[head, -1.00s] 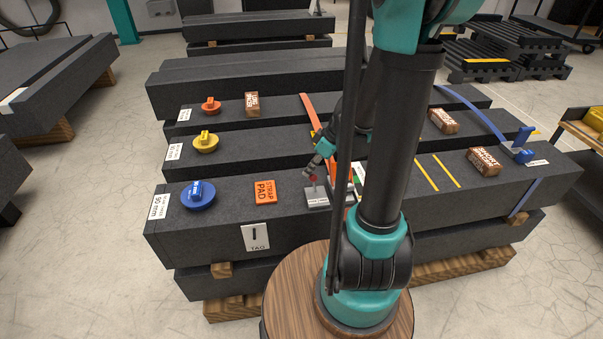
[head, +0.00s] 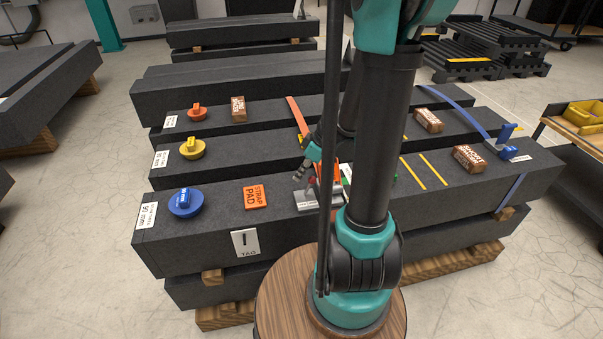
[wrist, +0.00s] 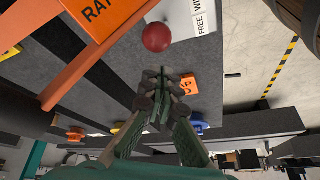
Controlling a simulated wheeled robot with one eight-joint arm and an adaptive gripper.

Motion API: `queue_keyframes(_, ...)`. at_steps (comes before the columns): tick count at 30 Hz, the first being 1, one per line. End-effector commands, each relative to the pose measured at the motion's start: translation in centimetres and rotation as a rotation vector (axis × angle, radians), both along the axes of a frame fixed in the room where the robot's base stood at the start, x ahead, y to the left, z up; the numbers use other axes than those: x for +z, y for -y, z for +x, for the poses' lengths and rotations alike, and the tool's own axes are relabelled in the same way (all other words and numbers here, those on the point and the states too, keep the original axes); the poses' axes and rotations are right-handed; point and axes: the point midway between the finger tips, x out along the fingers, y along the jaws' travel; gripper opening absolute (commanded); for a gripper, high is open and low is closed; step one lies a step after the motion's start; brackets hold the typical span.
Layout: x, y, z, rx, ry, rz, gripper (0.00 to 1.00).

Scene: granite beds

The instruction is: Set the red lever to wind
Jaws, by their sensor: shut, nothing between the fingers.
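The red lever's round red knob (wrist: 157,38) shows in the wrist view beyond my fingertips. Its pale base plate (wrist: 182,17) carries a "FREE" label and a partly cut-off "WIN..." label. In the head view the base plate (head: 308,203) sits on the front granite beam, with the small red knob (head: 312,181) above it. My gripper (head: 300,172) is just left of the knob in the head view. In the wrist view my gripper (wrist: 162,77) is shut and empty, with a small gap to the knob. I cannot tell which label the lever points to.
An orange ratchet body (wrist: 92,22) stands close beside the lever, with an orange strap (head: 297,112) behind. My arm hides some of the beam to the right.

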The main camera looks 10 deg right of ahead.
Motion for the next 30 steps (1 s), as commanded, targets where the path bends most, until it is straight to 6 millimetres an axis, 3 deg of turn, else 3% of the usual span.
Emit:
queue_keyframes(11,0.1,-0.1,0.2,-0.001,0.000,0.000,0.00)
queue_keyframes(21,2.0,-2.1,3.2,-0.004,0.000,0.000,0.00)
queue_keyframes(30,4.8,1.8,2.1,-0.012,-0.001,-0.001,0.00)
